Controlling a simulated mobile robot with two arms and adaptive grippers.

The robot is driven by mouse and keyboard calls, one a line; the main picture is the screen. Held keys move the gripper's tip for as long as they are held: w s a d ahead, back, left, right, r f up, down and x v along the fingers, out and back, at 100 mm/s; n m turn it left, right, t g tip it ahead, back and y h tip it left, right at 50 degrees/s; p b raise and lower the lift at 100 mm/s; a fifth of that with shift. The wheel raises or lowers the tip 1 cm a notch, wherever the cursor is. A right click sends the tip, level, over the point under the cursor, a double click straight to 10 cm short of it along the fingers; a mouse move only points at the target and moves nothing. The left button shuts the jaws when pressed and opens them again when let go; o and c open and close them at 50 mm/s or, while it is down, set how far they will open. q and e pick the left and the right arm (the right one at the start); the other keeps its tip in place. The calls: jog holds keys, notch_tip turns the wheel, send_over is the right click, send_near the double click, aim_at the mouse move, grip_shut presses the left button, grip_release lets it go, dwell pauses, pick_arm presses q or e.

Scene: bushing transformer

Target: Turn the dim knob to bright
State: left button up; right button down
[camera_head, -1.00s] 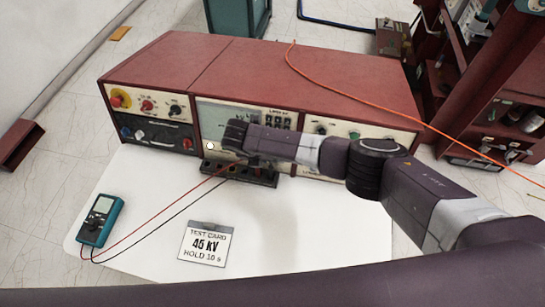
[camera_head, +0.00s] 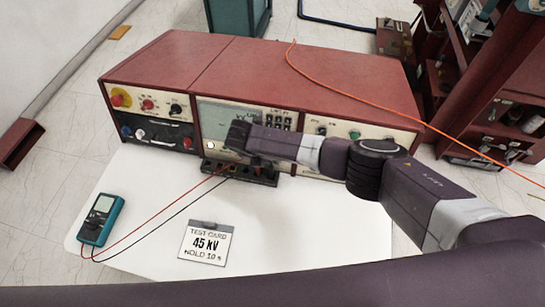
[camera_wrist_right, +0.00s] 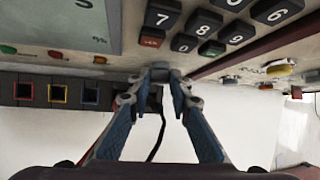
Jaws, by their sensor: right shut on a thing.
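The test console (camera_head: 250,75) has a red casing and a front panel with a grey display (camera_head: 217,112) and a keypad (camera_head: 275,120). My right gripper (camera_wrist_right: 160,72) is at the lower part of this panel, just below the keypad. Its fingertips are close together, shut on a small knob at the panel face. The fingertips hide most of the knob, so its pointer and any dim or bright marking cannot be read. In the head view, my right arm covers this part of the panel. My left gripper is not in view.
A black terminal strip (camera_head: 262,178) lies below the panel, with red and black leads running to a teal meter (camera_head: 101,219). A test card (camera_head: 206,243) reading 45 kV lies on the white table (camera_head: 320,230). An orange cable (camera_head: 350,91) crosses the console top.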

jog(key=shift+s+d+m+t+y+p, duration=0.1)
jog(key=shift+d+m+t+y+p, duration=0.3)
jog(key=shift+m+y+p, duration=0.55)
jog(key=shift+s+d+m+t+y+p, duration=0.15)
jog(key=shift+m+t+y+p, duration=0.35)
jog(key=shift+y+p, duration=0.85)
jog(key=shift+w+y, duration=0.1)
jog(key=shift+y, duration=0.2)
jog(key=c, duration=1.8)
grip_release()
jog(key=shift+o, duration=0.2)
jog(key=v, duration=1.2)
